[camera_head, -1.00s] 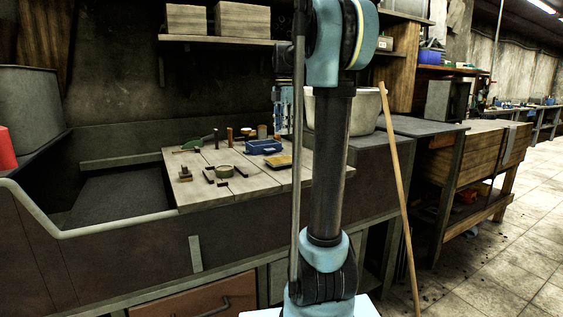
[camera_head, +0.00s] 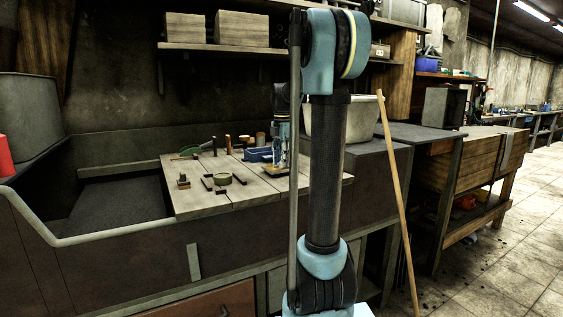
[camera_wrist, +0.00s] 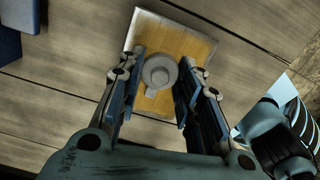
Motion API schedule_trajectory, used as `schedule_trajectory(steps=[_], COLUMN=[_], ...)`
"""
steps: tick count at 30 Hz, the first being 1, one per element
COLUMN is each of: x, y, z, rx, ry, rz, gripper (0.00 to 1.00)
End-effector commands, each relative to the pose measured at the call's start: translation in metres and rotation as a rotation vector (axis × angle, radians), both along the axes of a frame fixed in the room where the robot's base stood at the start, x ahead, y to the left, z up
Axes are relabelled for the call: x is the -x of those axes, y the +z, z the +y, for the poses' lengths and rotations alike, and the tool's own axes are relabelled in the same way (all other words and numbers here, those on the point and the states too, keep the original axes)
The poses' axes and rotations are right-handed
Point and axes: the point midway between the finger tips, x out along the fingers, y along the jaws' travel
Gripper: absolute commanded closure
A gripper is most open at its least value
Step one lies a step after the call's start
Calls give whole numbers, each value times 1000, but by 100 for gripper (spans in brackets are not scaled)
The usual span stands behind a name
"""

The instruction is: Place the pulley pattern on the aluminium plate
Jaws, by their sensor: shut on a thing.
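The pulley pattern, a grey round disc with a raised hub (camera_wrist: 160,72), sits between the two fingers of my gripper (camera_wrist: 162,70) in the wrist view. My gripper is shut on it. Below is a square plate (camera_wrist: 200,46) with an orange-brown face and pale rim, which I take for the aluminium plate. The pattern is over this plate; I cannot tell whether it touches it. In the head view my gripper (camera_head: 277,170) is low over the right part of the wooden board, and it hides the plate and pattern.
A large pale pot (camera_head: 360,118) stands to the right. A wooden pole (camera_head: 393,190) leans at the bench front.

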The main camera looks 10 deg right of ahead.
Motion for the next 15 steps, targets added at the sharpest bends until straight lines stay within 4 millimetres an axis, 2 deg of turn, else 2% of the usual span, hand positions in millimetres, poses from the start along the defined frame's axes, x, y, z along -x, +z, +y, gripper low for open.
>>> schedule_trajectory(steps=[5,6,9,15], x=[0,0,0,0], y=[-1,-1,-1,-1], z=[0,-1,-1,-1], rx=[0,0,0,0], ry=[-1,-1,-1,-2], rz=[0,0,0,0], gripper=[94,65,47,47])
